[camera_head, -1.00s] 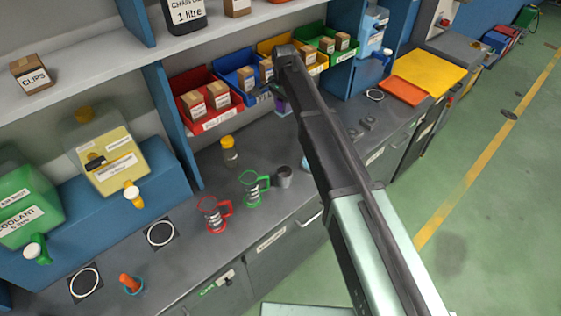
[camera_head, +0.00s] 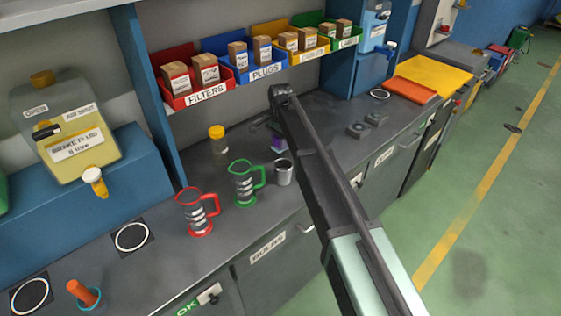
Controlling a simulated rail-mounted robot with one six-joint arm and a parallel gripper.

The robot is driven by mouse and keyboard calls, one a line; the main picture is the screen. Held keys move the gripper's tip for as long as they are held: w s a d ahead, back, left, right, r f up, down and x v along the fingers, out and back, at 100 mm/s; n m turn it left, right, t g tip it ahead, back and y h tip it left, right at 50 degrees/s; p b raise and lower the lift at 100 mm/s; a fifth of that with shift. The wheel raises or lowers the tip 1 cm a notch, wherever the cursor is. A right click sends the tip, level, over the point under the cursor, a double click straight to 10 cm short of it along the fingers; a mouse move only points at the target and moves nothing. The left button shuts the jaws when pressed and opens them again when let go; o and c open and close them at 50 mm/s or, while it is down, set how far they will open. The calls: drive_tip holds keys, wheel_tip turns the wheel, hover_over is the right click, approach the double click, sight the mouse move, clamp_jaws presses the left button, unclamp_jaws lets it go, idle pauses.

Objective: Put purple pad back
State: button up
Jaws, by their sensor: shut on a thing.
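A small purple thing (camera_head: 277,143), which looks like the purple pad, shows just left of my arm over the grey workbench. My gripper (camera_head: 272,125) is at the far end of my arm, below the row of labelled bins, and is shut on the purple pad. The arm hides most of the gripper and part of the pad. I cannot tell whether the pad touches the bench.
Near the pad stand a metal cup (camera_head: 284,173), a green-handled jug (camera_head: 244,183), a red-handled jug (camera_head: 197,212) and a yellow-capped jar (camera_head: 218,140). Bins such as the red one (camera_head: 192,98) hang above. Small grey blocks (camera_head: 358,130) lie right of my arm.

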wheel_tip(320, 180, down, 5)
drive_tip(key=b, duration=0.4)
drive_tip(key=shift+r, duration=0.55)
drive_tip(key=shift+f, duration=0.25)
drive_tip(key=o, duration=1)
drive_tip(key=shift+c, duration=0.2)
drive_tip(key=shift+r, duration=0.15)
wheel_tip(320, 180, up, 12)
drive_tip(key=p, duration=1.2)
drive_tip(key=shift+r, duration=0.25)
drive_tip(key=shift+f, duration=0.15)
drive_tip(key=shift+s, duration=0.1)
